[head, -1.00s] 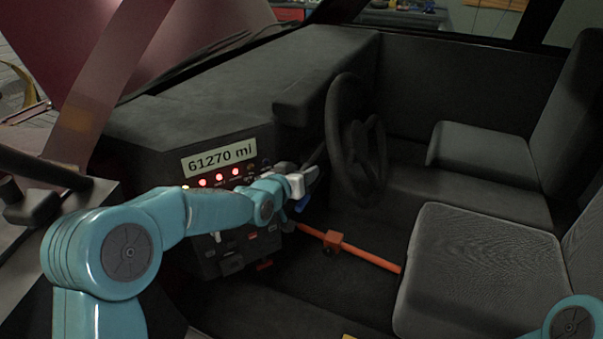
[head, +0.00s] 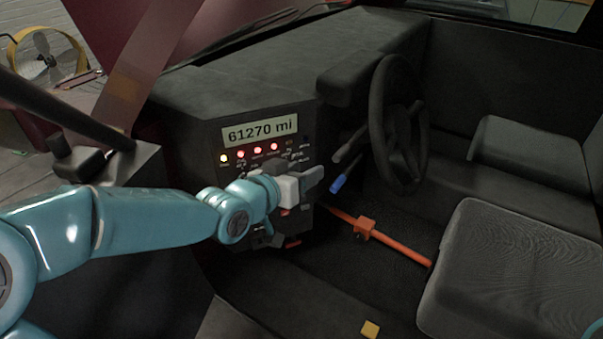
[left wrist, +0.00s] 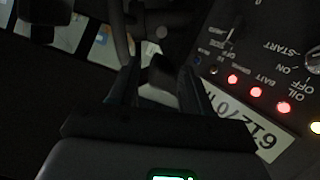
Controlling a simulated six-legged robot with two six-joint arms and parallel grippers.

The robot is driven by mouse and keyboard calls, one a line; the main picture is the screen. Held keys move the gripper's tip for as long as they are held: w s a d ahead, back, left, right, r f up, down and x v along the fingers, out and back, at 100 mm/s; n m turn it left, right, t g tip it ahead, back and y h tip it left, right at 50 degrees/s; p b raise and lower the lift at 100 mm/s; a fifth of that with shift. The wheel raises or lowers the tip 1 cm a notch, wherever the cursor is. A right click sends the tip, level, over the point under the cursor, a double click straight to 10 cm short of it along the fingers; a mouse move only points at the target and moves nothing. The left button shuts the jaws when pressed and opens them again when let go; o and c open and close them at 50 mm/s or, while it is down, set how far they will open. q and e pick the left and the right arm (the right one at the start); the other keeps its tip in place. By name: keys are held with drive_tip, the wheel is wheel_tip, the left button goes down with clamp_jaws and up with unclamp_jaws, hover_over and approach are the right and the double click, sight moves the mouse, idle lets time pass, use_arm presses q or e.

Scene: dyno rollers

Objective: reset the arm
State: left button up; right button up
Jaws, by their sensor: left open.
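My left arm reaches in from the left in the head view. Its grey left gripper (head: 312,180) is in front of the dash, between the indicator panel and the steering wheel. The left wrist view shows the dark fingers (left wrist: 160,85) apart, with nothing clearly held between them. A blue-ended lever (head: 338,185) is just right of the gripper, with a visible gap. The dash panel (head: 262,135) reads 61270 mi and has lit red and yellow lamps; it appears upside down in the left wrist view (left wrist: 270,140). My right gripper is not in view.
The steering wheel (head: 390,130) stands right of the gripper. An orange bar (head: 400,247) with a small box crosses the footwell. A seat (head: 510,260) fills the lower right. A dark lever (head: 60,110) is at the left. A yellow block (head: 370,329) lies low in front.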

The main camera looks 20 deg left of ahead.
use_arm(q)
drive_tip(key=shift+s, duration=0.1)
idle(0.3)
drive_tip(key=s+d+f+n+g+p, duration=0.1)
drive_tip(key=s+d+f+g+p, duration=0.15)
drive_tip(key=f, duration=0.65)
drive_tip(key=s+d+f+g+p, duration=0.15)
drive_tip(key=f+g+p, duration=0.25)
drive_tip(key=f, duration=0.5)
drive_tip(key=s+d+f+g+p, duration=0.1)
drive_tip(key=s+f+g, duration=0.1)
drive_tip(key=s+f, duration=0.2)
drive_tip(key=s+d+f+g+p, duration=0.1)
drive_tip(key=s+f+g, duration=0.2)
drive_tip(key=s, duration=0.8)
drive_tip(key=s+d+f+n+g+p, duration=0.1)
drive_tip(key=s+f+g, duration=0.1)
drive_tip(key=s+f, duration=0.5)
drive_tip(key=shift+s+d, duration=0.2)
drive_tip(key=shift+s, duration=0.1)
drive_tip(key=shift+w, duration=0.1)
drive_tip(key=shift+c, duration=0.3)
